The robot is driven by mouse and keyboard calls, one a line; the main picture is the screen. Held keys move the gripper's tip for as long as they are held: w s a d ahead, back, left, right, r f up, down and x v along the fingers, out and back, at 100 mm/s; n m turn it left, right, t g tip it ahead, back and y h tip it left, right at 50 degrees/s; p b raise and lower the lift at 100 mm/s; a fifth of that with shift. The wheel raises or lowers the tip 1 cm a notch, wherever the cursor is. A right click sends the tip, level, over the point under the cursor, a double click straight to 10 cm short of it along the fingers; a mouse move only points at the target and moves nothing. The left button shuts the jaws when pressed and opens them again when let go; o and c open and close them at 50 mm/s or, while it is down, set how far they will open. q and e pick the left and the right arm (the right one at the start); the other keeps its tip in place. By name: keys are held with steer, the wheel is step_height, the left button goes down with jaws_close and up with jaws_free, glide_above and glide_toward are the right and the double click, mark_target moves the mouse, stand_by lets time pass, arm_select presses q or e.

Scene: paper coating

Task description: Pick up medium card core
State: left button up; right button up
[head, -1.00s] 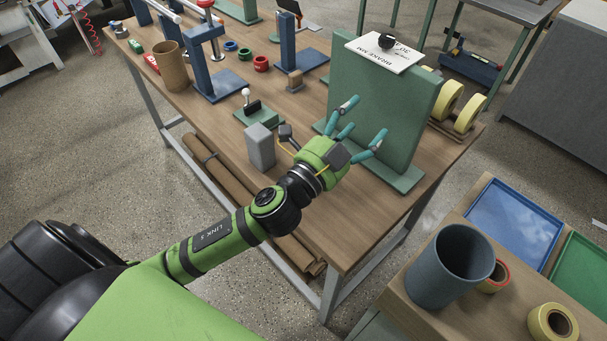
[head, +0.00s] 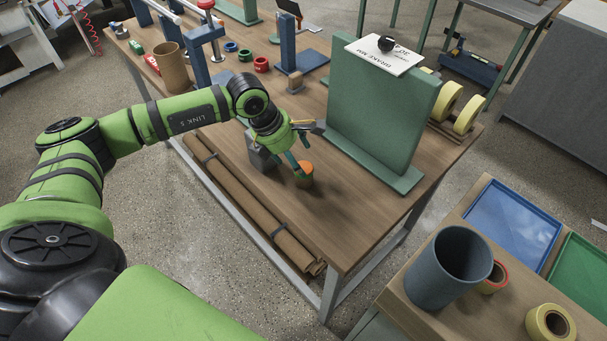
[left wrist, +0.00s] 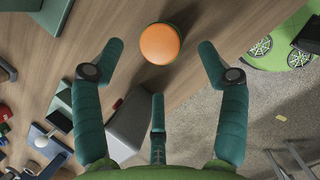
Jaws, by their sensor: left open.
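In the wrist view the two outer fingertips lie to either side of the orange top, with visible gaps. A taller, open brown tube (head: 172,67) stands at the far left of the table. My right gripper is not in view.
Brown rolls (head: 250,205) lie below the near edge. The near right tabletop is clear.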

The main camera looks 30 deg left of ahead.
mark_target(303, 184)
arm_select(q)
steer(key=p+x, duration=0.2)
steer(key=x, duration=0.2)
steer(key=shift+f, duration=0.35)
steer(key=shift+w+d+f+p, duration=0.15)
steer(key=shift+f+p, duration=0.15)
steer(key=shift+f, duration=0.3)
steer(key=c, duration=1.1)
